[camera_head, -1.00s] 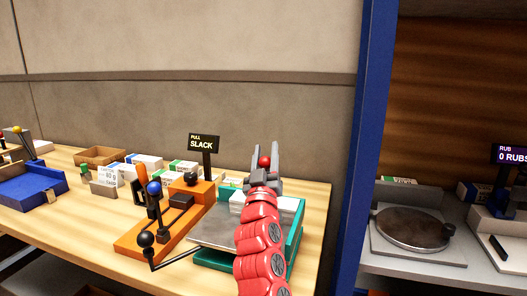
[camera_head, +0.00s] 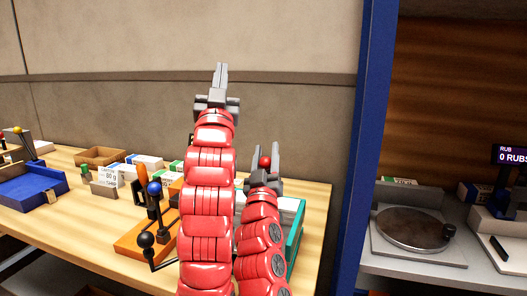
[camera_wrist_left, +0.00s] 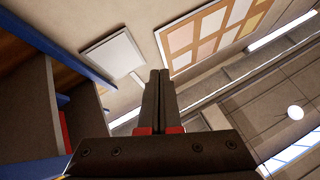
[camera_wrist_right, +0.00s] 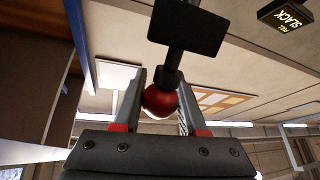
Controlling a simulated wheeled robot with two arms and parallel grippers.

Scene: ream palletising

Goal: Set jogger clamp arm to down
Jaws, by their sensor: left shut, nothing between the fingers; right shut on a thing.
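A red ball knob (camera_head: 265,161) sits between the fingers of my right gripper (camera_head: 265,148), above the back of a teal tray (camera_head: 294,243), which seems to be the jogger. In the right wrist view the fingers are shut on the red knob (camera_wrist_right: 158,101). A black stem and plate (camera_wrist_right: 187,28) rise in line with the knob there. The arm below the knob is hidden, so its angle cannot be told. My left gripper (camera_head: 220,68) is shut and empty, raised high to the left of the right one. Its closed fingers (camera_wrist_left: 160,75) point up in the left wrist view.
An orange base (camera_head: 130,243) with a blue-knobbed lever (camera_head: 154,188) stands left of my left arm. A blue tray (camera_head: 30,187), a cardboard box (camera_head: 100,156) and packs lie further left. A blue post (camera_head: 367,150) stands at right, before a round plate (camera_head: 412,229).

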